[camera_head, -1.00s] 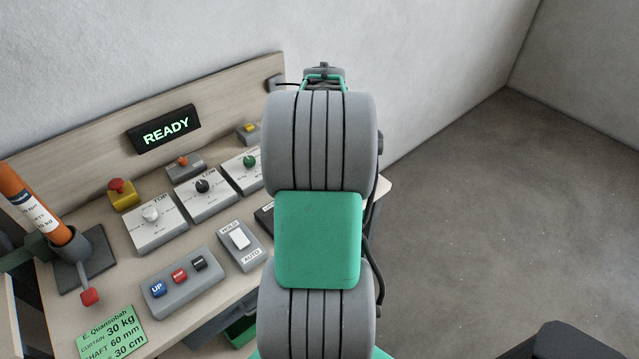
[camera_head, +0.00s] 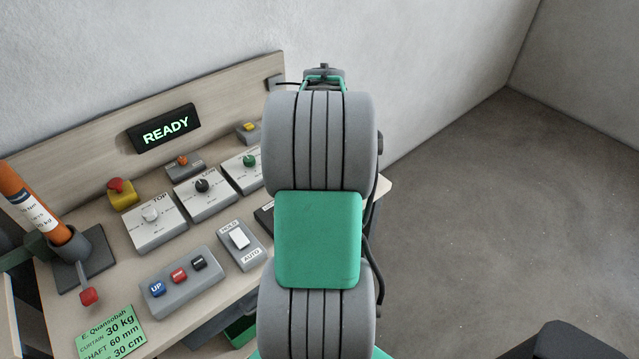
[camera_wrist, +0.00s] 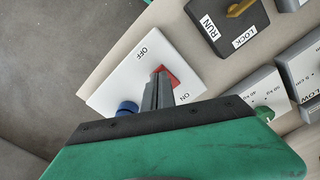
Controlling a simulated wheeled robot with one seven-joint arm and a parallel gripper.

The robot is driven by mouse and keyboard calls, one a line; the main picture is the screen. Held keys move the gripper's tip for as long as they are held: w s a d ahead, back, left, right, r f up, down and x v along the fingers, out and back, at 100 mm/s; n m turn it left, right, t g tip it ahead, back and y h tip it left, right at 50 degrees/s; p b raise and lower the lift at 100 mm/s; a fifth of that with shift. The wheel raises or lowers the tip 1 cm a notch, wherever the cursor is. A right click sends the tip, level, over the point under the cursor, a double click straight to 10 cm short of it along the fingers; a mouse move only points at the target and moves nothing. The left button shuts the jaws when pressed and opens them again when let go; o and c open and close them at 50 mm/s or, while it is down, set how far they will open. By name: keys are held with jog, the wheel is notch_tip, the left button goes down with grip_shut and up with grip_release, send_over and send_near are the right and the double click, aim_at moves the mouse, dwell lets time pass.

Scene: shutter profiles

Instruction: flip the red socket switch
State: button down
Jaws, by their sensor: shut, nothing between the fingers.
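The red socket switch (camera_wrist: 172,78) shows in the wrist view as a small red rocker on a white plate (camera_wrist: 120,84) marked OFF and ON. My gripper (camera_wrist: 158,80) is shut and empty, its fingertips over the plate right beside the red rocker, partly covering it. I cannot tell whether the tips touch it. A blue round part (camera_wrist: 128,108) sits on the same plate, left of the fingers. In the head view my arm hides the switch and the gripper.
A black RUN/LOCK box (camera_wrist: 230,22) with a yellow key lies beyond the plate. Grey dial boxes stand to the right. In the head view the bench holds a READY display (camera_head: 164,130), a red mushroom button (camera_head: 118,188), a HOLD/AUTO switch (camera_head: 240,238) and a three-button box (camera_head: 184,282).

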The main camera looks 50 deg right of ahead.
jog(key=shift+f+b, duration=0.45)
jog(key=shift+f, duration=0.35)
jog(key=shift+r, duration=0.15)
jog(key=shift+r+p, duration=2.5)
jog(key=shift+r, duration=0.9)
